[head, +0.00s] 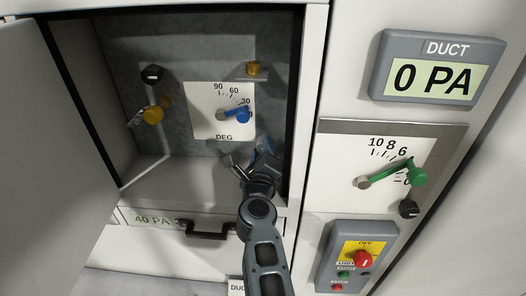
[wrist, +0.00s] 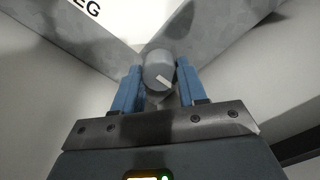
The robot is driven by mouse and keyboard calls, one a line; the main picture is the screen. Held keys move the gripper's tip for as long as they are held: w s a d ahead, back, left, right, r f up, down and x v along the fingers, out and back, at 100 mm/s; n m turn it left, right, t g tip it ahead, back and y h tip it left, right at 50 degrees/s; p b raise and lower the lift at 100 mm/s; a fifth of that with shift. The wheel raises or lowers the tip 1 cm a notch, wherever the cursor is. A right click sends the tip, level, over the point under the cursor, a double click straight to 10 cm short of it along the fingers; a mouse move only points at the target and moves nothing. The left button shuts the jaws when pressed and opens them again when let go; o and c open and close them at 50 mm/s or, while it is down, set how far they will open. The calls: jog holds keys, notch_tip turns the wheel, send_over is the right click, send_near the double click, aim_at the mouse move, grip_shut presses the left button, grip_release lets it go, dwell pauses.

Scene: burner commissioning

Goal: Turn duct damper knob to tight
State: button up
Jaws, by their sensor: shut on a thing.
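A round grey knob (wrist: 158,70) with a white pointer line shows in the wrist view, just below the white DEG plate (wrist: 118,12). The line slants down to the right. My gripper (wrist: 160,76) is shut on this knob, one blue finger on each side. In the head view my gripper (head: 252,154) is inside the open cabinet, below the DEG dial (head: 210,122); the knob is mostly hidden there. No marks around the knob are readable. The DUCT display (head: 435,72) reads 0 PA.
The cabinet door (head: 50,130) stands open at left. A drawer handle (head: 205,234) is beside my arm. The green-pointer dial (head: 340,165) and switch box (head: 355,258) are at right.

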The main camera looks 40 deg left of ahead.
jog(key=shift+f, duration=0.1)
jog(key=shift+d, duration=0.1)
dwell(0.3)
jog(key=o, duration=1.1)
jog(key=shift+c, duration=0.2)
jog(key=shift+p+v, duration=0.45)
jog(key=shift+v, duration=3.4)
